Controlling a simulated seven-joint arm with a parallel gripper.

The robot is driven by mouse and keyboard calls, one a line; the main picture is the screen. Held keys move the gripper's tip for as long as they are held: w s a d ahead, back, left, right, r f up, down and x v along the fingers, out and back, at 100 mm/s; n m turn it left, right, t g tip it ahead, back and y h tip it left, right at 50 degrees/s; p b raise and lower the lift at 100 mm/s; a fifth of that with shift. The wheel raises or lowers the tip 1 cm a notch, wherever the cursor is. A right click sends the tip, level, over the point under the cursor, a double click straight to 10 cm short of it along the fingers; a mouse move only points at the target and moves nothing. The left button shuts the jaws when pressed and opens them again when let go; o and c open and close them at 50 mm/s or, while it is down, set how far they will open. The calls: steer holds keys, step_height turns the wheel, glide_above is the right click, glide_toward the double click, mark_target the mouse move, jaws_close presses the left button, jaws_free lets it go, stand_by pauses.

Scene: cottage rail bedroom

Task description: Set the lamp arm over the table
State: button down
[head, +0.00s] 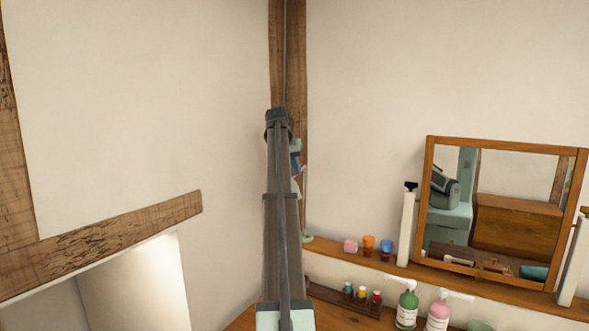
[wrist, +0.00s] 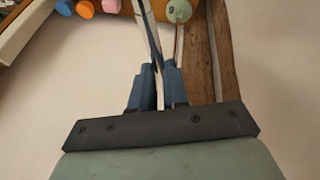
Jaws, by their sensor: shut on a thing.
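My gripper (wrist: 157,70) shows its two blue fingers close together in the wrist view, shut on a thin pale grey bar (wrist: 150,28). The bar looks like the lamp arm and runs up out of the picture's top. A pale green round piece (wrist: 178,11) with a thin stem is just right of it, perhaps the lamp's base. In the head view my gripper (head: 297,158) is by the corner post, mostly hidden behind my own arm. A small green foot (head: 307,238) stands on the shelf's left end. The wooden table top (head: 330,317) shows at the bottom; the lamp's head cannot be made out.
A wooden shelf (head: 345,254) carries small pink, orange and blue items. A framed mirror (head: 500,205) stands at right. Green (head: 407,308) and pink (head: 438,312) bottles and a rack (head: 345,301) of small bottles are below. A timber post (head: 297,70) fills the corner.

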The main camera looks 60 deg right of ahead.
steer(key=c, duration=1.1)
jaws_free()
steer(key=v, duration=1.3)
steer(key=shift+a+r, duration=0.1)
steer(key=shift+r, duration=0.25)
steer(key=shift+f, duration=0.1)
